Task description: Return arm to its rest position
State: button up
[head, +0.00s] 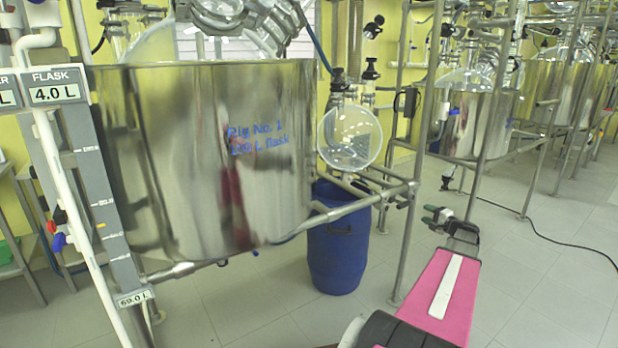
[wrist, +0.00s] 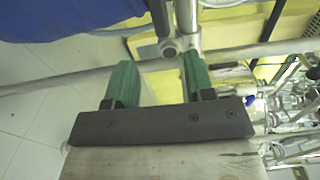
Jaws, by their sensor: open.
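My gripper (head: 440,217) is at the end of my pink arm, low on the right side of the head view, in front of the tiled floor. In the wrist view my gripper (wrist: 158,80) shows two green fingers set well apart with nothing held between them. A metal frame joint (wrist: 170,46) shows beyond the fingertips in the wrist view. I cannot tell how far it is from them.
A large steel vessel (head: 200,160) marked Rig No. 1 stands at left in a pipe frame (head: 365,203). More steel vessels (head: 475,125) stand at right. A black cable (head: 560,243) crosses the mostly clear floor (head: 540,290).

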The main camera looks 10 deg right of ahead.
jog(key=a+f+n+g+y, duration=0.1)
jog(key=a+f+n+g, duration=0.3)
jog(key=a, duration=1.2)
jog(key=a+f+n+g, duration=0.2)
jog(key=a+f+g, duration=0.35)
jog(key=a, duration=1.05)
jog(key=s+a+f+n+g+h, duration=0.1)
jog(key=s+a+n+g+h, duration=0.2)
jog(key=s+a, duration=0.4)
jog(key=s+a+f+n+g+h, duration=0.2)
jog(key=s+a+n+g+h, duration=0.2)
jog(key=s+a, duration=0.4)
jog(key=shift+a+f+n+h, duration=0.3)
jog(key=shift+a+h, duration=0.2)
jog(key=shift+a, duration=1.35)
